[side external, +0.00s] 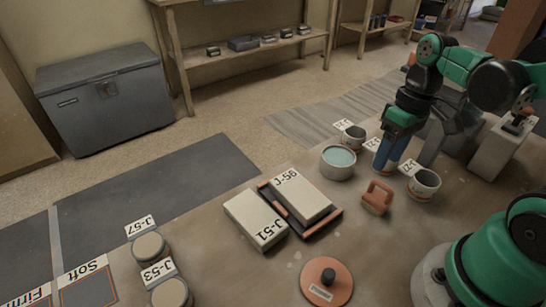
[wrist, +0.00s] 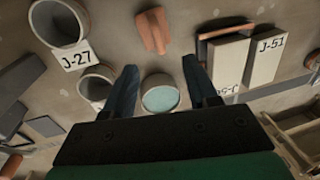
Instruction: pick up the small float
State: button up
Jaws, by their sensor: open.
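The small float, a terracotta block with a raised handle, stands on the table in the side view (side external: 377,197), right of the tray. In the wrist view the float (wrist: 154,30) lies at the top centre, beyond my fingertips. My gripper (side external: 386,168) is open and empty, with blue fingers pointing down behind the float in the side view. In the wrist view my gripper (wrist: 160,64) has its fingers spread wide, apart from the float.
A round pot of teal liquid (side external: 338,161) stands near my fingers. Labelled cups (side external: 424,184) (side external: 354,137) flank my gripper. A tray (side external: 328,221) bears block J-56 (side external: 302,194); block J-51 (side external: 256,218) is beside it. A round disc with a black knob (side external: 327,282) lies nearer the camera.

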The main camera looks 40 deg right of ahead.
aim_at(379, 195)
jog(key=shift+a+f, duration=0.25)
jog(key=shift+f, duration=1.1)
jog(key=shift+a+f, duration=0.25)
jog(key=shift+f, duration=1.05)
jog(key=shift+c, duration=0.3)
grip_shut()
